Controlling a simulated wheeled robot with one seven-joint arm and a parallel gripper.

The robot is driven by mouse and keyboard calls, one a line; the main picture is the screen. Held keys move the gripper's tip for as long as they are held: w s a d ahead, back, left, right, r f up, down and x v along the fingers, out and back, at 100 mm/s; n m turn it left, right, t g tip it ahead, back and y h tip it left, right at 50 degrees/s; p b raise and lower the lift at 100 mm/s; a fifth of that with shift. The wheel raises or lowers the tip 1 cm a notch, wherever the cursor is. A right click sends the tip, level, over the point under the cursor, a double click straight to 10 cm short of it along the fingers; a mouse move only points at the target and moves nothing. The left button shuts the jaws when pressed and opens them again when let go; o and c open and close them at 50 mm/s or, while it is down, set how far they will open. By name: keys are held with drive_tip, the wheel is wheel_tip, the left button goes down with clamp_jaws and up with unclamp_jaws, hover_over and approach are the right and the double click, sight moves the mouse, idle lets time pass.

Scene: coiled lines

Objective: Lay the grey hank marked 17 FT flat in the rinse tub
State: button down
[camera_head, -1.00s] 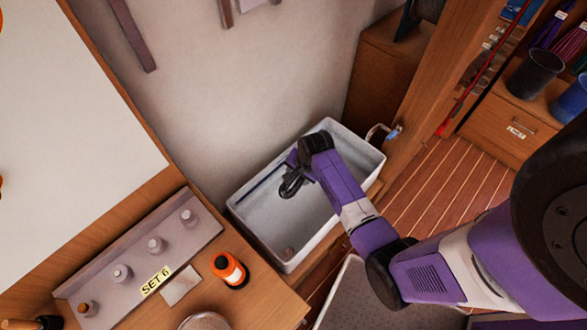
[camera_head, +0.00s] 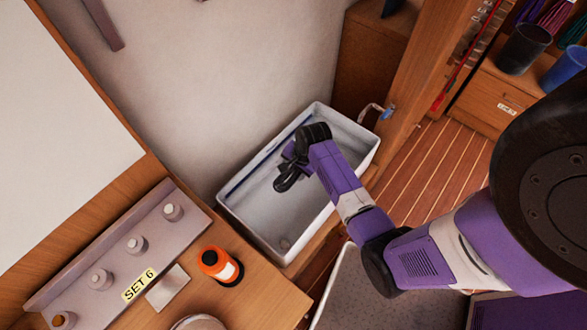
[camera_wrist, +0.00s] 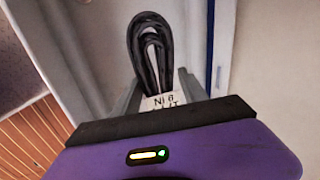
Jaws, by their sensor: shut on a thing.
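The dark grey hank (camera_head: 287,179) is a looped coil held over the inside of the rinse tub (camera_head: 254,212). In the wrist view the hank (camera_wrist: 135,45) stands out beyond my gripper, its loops pointing away from the wrist. A white tag (camera_wrist: 162,101) sits at its gripped end; its print is partly hidden and I cannot read it fully. My gripper (camera_wrist: 165,92) is shut on the hank near the tag; in the head view its fingers are mostly hidden by my wrist. The tub is a light grey, rectangular basin. I cannot tell whether the hank touches its floor.
A wooden bench at the left holds a grey peg rack (camera_head: 100,270) marked SET 6 and an orange and black bottle (camera_head: 220,266). A wooden post (camera_head: 425,75) stands right of the tub. A grey tray (camera_head: 350,292) lies below my arm. The tub's near end is clear.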

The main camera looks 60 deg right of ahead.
drive_tip(key=shift+f+b, duration=5.7)
drive_tip(key=shift+f, duration=2.65)
drive_tip(key=c, duration=0.5)
unclamp_jaws()
drive_tip(key=p+v, duration=0.2)
drive_tip(key=v, duration=0.6)
drive_tip(key=shift+f, duration=0.1)
